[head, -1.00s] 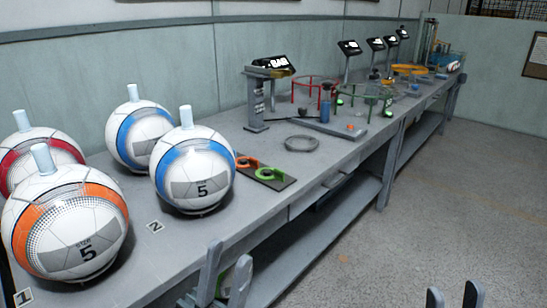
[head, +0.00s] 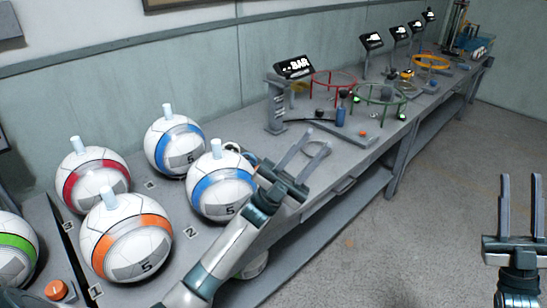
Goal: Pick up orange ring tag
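I cannot make out the orange ring tag in the head view. The spot just right of the front blue-striped ball (head: 218,188), where the tag tray lay earlier, is covered by my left arm and gripper. My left gripper (head: 318,138) is open, with two grey fingers apart and nothing seen between them. It reaches over the bench beside that ball. My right gripper (head: 521,177) is open and empty at the right edge, over the floor and away from the bench.
An orange-striped ball (head: 128,236), a red-striped ball (head: 92,177) and another blue-striped ball (head: 174,146) stand on the bench. A display stand (head: 276,106) and a green ring stand (head: 381,98) are farther along. Open floor (head: 400,240) lies right of the bench.

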